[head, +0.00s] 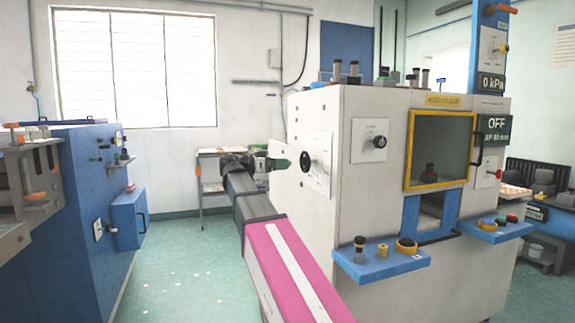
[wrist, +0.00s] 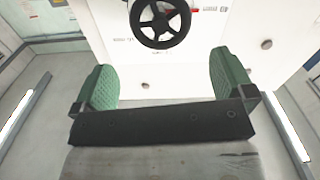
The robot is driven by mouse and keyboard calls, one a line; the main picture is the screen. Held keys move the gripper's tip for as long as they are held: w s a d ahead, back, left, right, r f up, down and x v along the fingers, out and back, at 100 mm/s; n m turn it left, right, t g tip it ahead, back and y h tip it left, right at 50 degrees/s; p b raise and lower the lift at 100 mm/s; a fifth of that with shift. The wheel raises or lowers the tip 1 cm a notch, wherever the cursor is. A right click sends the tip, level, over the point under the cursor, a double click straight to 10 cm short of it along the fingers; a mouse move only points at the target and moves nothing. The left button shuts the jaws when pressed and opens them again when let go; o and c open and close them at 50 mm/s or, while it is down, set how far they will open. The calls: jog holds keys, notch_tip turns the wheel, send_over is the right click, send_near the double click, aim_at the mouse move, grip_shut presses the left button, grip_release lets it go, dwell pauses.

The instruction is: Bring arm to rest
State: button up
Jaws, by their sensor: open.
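My gripper (head: 279,163) is at the end of my outstretched arm, beside the left face of a large cream machine (head: 340,220). In the wrist view my gripper (wrist: 165,88) shows two green textured fingers spread wide apart with nothing between them. A black handwheel (wrist: 160,22) lies beyond the fingertips, at the top of the wrist view. In the head view a black round knob (head: 306,162) on a white plate sits just right of my gripper.
The cream machine has a yellow-framed window (head: 440,150) and a blue shelf with buttons (head: 382,262). A blue machine (head: 85,200) stands at the left. A grey rack (head: 210,182) is behind my gripper. The green floor (head: 180,265) between the machines is open.

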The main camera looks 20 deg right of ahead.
jog(key=shift+a, duration=0.3)
jog(key=s+f+n+y, duration=0.1)
jog(key=f+n+y, duration=0.25)
jog(key=f, duration=0.75)
jog(key=s+f+n+t+y, duration=0.1)
jog(key=s+f+n+y, duration=0.2)
jog(key=f, duration=0.9)
jog(key=f+n+y, duration=0.3)
jog(key=f+n, duration=0.1)
jog(key=f, duration=0.7)
jog(key=s+a+f+n+y, duration=0.2)
jog(key=s+a+f+y, duration=0.2)
jog(key=s+f, duration=0.3)
jog(key=s+a+f+n+g+y, duration=0.1)
jog(key=s+a+f+n+y, duration=0.2)
jog(key=s+f, duration=0.4)
jog(key=shift+s+a+f+g+y, duration=0.15)
jog(key=shift+a+f+g+y, duration=0.4)
jog(key=shift+f, duration=3.35)
jog(key=shift+d+n+t, duration=0.2)
jog(key=shift+n+t, duration=0.05)
